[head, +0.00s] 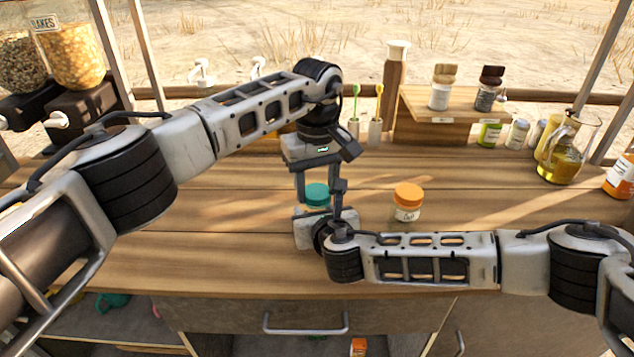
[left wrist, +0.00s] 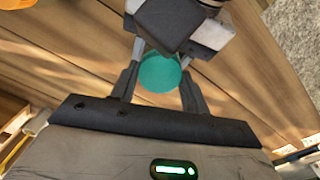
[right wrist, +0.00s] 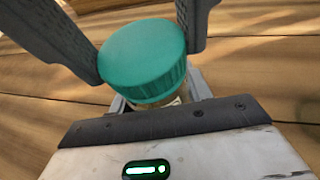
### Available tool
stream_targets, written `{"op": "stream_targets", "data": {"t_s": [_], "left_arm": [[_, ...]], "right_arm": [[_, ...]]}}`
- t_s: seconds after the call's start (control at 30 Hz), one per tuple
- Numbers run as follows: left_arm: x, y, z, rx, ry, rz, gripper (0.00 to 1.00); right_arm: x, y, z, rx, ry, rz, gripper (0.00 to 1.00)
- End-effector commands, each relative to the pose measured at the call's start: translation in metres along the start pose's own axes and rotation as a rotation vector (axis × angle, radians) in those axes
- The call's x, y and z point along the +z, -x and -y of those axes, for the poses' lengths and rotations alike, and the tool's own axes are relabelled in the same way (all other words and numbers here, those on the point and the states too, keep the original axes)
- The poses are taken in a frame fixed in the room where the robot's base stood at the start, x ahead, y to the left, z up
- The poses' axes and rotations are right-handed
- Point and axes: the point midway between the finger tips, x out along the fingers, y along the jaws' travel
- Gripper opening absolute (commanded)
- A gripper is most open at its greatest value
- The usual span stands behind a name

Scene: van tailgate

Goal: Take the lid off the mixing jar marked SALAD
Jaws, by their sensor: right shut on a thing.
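The jar with a teal lid (head: 317,193) stands on the wooden counter; its label is hidden, so I cannot read SALAD. The lid is on it and shows in the left wrist view (left wrist: 160,73) and the right wrist view (right wrist: 143,58). My right gripper (head: 318,213) is low at the jar, shut on its body below the lid. My left gripper (head: 319,192) points down from above, open, with one finger on each side of the lid. A similar jar with an orange lid (head: 408,197) and a handwritten label stands to the right.
A small wooden shelf (head: 430,130) with two shakers stands at the back. Two toothbrush holders (head: 375,132) are behind the left gripper. Several small jars and an oil jug (head: 562,165) are at the right. The counter around the orange-lidded jar is clear.

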Motion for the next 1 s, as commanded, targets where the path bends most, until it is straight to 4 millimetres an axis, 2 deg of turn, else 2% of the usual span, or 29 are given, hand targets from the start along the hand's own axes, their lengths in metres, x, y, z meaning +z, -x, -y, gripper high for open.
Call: {"op": "stream_targets", "data": {"t_s": [0.17, 0.27, 0.37, 0.6, 0.7, 0.83, 1.0], "left_arm": [[0.0001, 0.0002, 0.0000, 0.000, 0.005, 0.000, 0.18], [0.0000, 0.0004, 0.0001, 0.000, 0.073, 0.000, 0.18], [-0.0002, 0.0005, 0.0003, -0.001, 0.253, -0.001, 0.18], [0.0002, 0.0006, 0.0004, -0.002, 0.846, 0.000, 0.18], [0.0004, 0.0009, 0.0002, -0.001, 1.030, 0.001, 0.18], [0.0004, 0.0010, 0.0001, -0.001, 1.161, 0.001, 0.18], [0.0005, 0.0010, 0.0000, 0.000, 1.192, 0.001, 0.18]], "right_arm": [[-0.0002, 0.0000, -0.0001, 0.000, -0.001, 0.000, 0.00], [-0.0002, 0.0000, -0.0001, 0.000, -0.001, 0.000, 0.00], [-0.0002, 0.0000, -0.0001, 0.000, -0.001, 0.000, 0.00], [-0.0002, -0.0001, 0.0000, 0.000, -0.001, -0.001, 0.00], [-0.0002, -0.0001, 0.0001, 0.000, -0.001, -0.001, 0.00], [-0.0002, -0.0001, 0.0002, -0.001, -0.001, -0.001, 0.00], [-0.0001, -0.0001, 0.0003, -0.001, -0.001, 0.000, 0.00]]}}
